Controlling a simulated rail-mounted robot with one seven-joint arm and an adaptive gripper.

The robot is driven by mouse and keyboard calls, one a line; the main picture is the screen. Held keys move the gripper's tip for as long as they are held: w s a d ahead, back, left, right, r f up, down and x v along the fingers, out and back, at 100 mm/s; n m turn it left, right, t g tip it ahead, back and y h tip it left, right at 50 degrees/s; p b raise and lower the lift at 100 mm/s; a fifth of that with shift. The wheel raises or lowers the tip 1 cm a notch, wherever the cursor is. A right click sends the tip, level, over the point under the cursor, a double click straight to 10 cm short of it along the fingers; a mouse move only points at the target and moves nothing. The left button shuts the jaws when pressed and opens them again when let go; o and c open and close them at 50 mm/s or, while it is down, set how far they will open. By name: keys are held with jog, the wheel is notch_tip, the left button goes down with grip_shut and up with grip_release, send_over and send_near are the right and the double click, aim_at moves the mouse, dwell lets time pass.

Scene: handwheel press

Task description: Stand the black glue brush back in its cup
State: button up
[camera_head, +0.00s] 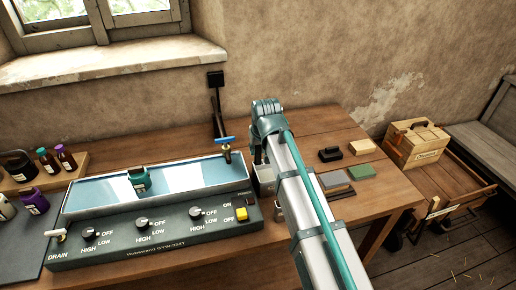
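I cannot make out the black glue brush or say for sure which vessel is its cup. A grey metal container (262,181) stands on the bench just right of the blue-water bath, partly behind my arm. My arm reaches up from the bottom, and its teal wrist is above this container. Only a dark sliver of my gripper (257,153) shows below the wrist. Its fingertips are hidden by the arm, so I cannot see whether it holds anything.
The control-panel bath (150,235) holds a teal bottle (139,179). A blue-handled tap (225,141) rises at its right end. Right of my arm lie a black block (330,154), a tan block (362,147) and a green-topped block (361,171). A wooden box (415,149) stands beyond.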

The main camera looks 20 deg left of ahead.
jog(key=o, duration=0.4)
jog(key=shift+r, duration=0.1)
